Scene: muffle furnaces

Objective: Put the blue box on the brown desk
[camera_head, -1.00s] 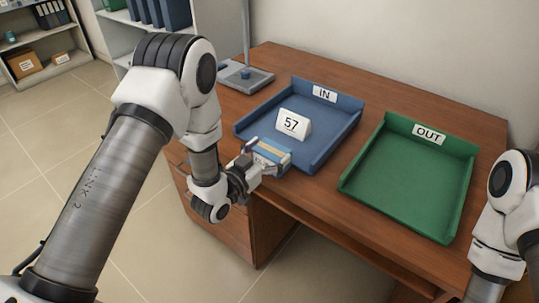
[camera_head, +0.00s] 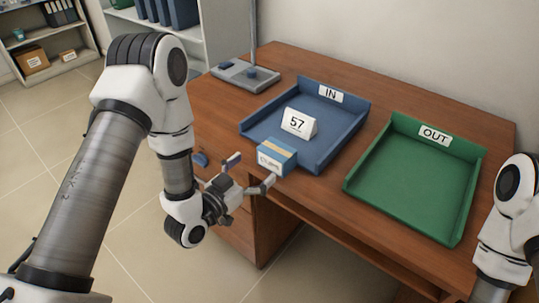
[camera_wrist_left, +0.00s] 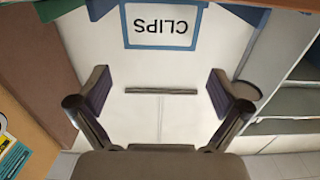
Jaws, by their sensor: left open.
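The blue box (camera_head: 277,157) has a tan top band and a white label reading CLIPS. It stands upright at the front edge of the brown desk (camera_head: 330,205), by the front of the blue IN tray (camera_head: 347,136). I cannot tell if it touches the tray. My left gripper (camera_head: 249,172) is open and empty, just in front and left of the box. In the left wrist view the box (camera_wrist_left: 160,45) lies beyond the spread fingertips (camera_wrist_left: 160,92), its label upside down. My right gripper is out of view.
A white 57 sign (camera_head: 298,123) stands in the IN tray. An empty green OUT tray (camera_head: 412,185) lies to the right. A grey stand base (camera_head: 243,77) is at the back left. Shelves (camera_head: 205,35) stand behind. Desk between the trays is bare.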

